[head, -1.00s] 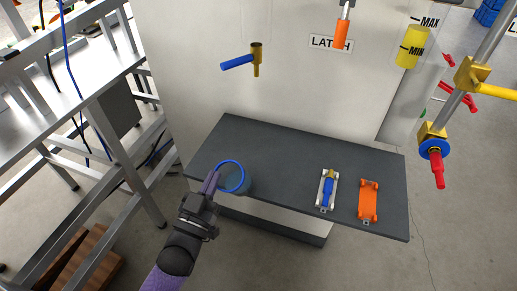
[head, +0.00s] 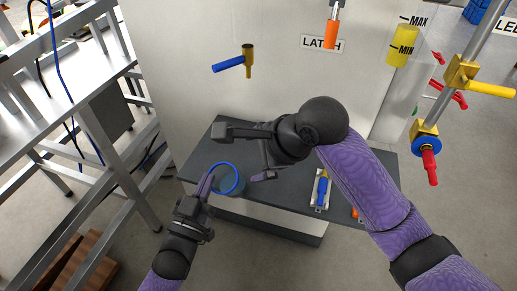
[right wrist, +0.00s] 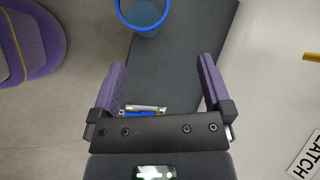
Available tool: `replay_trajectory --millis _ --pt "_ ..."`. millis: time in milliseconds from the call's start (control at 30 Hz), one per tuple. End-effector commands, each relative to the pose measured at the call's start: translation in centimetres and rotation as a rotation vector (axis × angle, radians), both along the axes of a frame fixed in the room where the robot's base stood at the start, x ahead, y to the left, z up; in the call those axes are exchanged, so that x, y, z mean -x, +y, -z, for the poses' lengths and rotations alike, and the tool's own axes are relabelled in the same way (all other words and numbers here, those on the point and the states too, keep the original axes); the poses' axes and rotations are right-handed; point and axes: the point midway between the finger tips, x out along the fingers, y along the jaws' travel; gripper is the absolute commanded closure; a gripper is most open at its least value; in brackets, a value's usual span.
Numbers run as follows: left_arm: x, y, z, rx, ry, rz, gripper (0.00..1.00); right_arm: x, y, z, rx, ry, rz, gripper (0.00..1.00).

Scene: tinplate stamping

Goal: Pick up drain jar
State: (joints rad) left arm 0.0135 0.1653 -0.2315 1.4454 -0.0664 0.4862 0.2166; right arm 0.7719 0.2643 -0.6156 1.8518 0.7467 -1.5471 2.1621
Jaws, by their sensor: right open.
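The drain jar (head: 231,186) is a see-through blue-grey cup with a bright blue rim, at the front left of the dark shelf. It also shows at the top of the right wrist view (right wrist: 146,32). My left gripper (head: 207,184) is at the jar's left side, its fingers against or beside the rim; the gap between them is not clear. My right gripper (head: 240,153) reaches over the shelf from the right, open and empty, behind and right of the jar. Its spread fingers show in the right wrist view (right wrist: 161,64), with the jar beyond their tips.
A blue-handled brass valve (head: 248,60) sticks out of the pale cabinet above. Pipes with valves stand at the right, a metal frame at the left.

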Motion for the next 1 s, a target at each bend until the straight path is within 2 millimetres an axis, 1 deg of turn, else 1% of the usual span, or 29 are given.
replay_trajectory --millis 33,100,167,267,533,667,1000 --pt "0.0 0.0 0.1 -0.001 0.003 0.000 1.00 0.6 0.0 -1.3 0.010 0.032 -0.011 0.00" --pt "0.0 0.0 0.1 -0.001 0.003 0.000 1.00 1.4 -0.1 -2.4 0.028 0.075 -0.022 0.00" --pt "0.0 0.0 0.1 -0.001 0.003 0.000 1.00 1.8 -0.2 -2.9 0.041 0.097 -0.027 0.00" --pt "0.0 0.0 0.1 -0.001 0.003 0.000 1.00 2.1 -0.3 -3.2 0.049 0.110 -0.030 0.00" --pt "0.0 0.0 0.1 -0.001 0.003 0.000 1.00 2.0 -0.2 -2.9 0.049 0.111 -0.030 0.00" --pt "0.0 0.0 0.1 -0.001 0.003 0.000 1.00 1.7 0.5 -1.7 0.049 0.114 -0.029 0.00" --pt "0.0 0.0 0.1 -0.001 0.002 0.000 1.00 -0.2 3.4 4.0 0.050 0.115 -0.029 0.00"
